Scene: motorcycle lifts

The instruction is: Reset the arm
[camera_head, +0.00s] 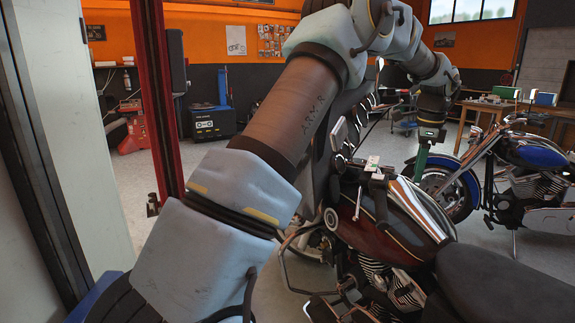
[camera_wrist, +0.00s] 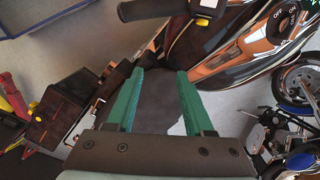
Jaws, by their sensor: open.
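My arm reaches from the lower left up and over to the upper right in the head view. My gripper (camera_head: 422,158) hangs at its end beside the dark red and chrome motorcycle tank (camera_head: 398,232). In the wrist view my gripper (camera_wrist: 158,80) shows two green fingers spread apart, with nothing between them. Part of the tank (camera_wrist: 200,40) lies just beyond the fingers in that view. In the head view the fingers are small and partly blend with what is behind them.
A blue motorcycle (camera_head: 535,155) stands at the right. A wooden workbench (camera_head: 490,108) is behind it. A red post (camera_head: 155,90) stands close at the left, near my arm. A black seat (camera_head: 500,290) is at the lower right. Open grey floor (camera_head: 135,185) shows at the left.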

